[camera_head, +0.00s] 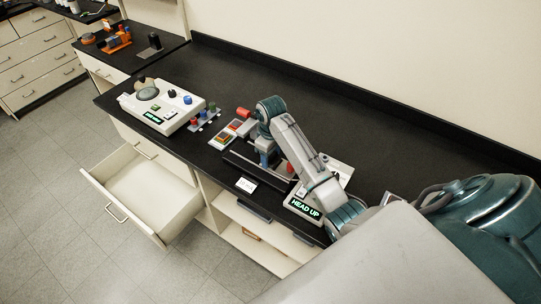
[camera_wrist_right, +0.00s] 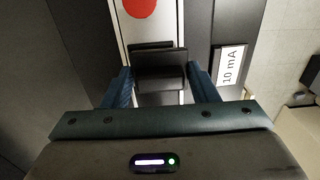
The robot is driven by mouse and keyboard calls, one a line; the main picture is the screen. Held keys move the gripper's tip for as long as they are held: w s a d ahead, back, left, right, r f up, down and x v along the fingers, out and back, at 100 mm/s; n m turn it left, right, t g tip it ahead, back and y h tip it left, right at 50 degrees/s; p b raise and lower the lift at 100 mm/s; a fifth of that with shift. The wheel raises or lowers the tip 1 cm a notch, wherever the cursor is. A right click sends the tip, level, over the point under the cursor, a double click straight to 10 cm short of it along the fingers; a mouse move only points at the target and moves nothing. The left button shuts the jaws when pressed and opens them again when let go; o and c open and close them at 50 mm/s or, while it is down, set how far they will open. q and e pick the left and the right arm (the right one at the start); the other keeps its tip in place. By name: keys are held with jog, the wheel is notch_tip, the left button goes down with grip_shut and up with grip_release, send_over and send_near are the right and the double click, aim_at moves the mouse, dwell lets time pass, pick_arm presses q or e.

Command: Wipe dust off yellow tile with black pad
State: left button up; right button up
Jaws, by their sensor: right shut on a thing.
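My right gripper (camera_head: 266,160) reaches down over the bench in the head view, its blue fingers partly hidden by my own arm. In the right wrist view its fingers (camera_wrist_right: 160,88) are shut on the black pad (camera_wrist_right: 160,70), a dark block. Below the pad lies a pale plate with a red disc (camera_wrist_right: 140,7). In the head view a small tray of coloured tiles (camera_head: 229,134) lies left of the gripper, with reddish and yellowish patches. The yellow tile and any dust on it are too small to tell apart. My left gripper is not in view.
A white instrument (camera_head: 180,118) with knobs stands left on the black bench. A white label card (camera_head: 246,184) lies at the front edge; a "10 mA" card (camera_wrist_right: 229,65) shows in the wrist view. An open drawer (camera_head: 142,190) juts out below. The bench's back is clear.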

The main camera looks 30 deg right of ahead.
jog(key=shift+w+d, duration=0.15)
jog(key=shift+d, duration=0.25)
jog(key=shift+r, duration=3)
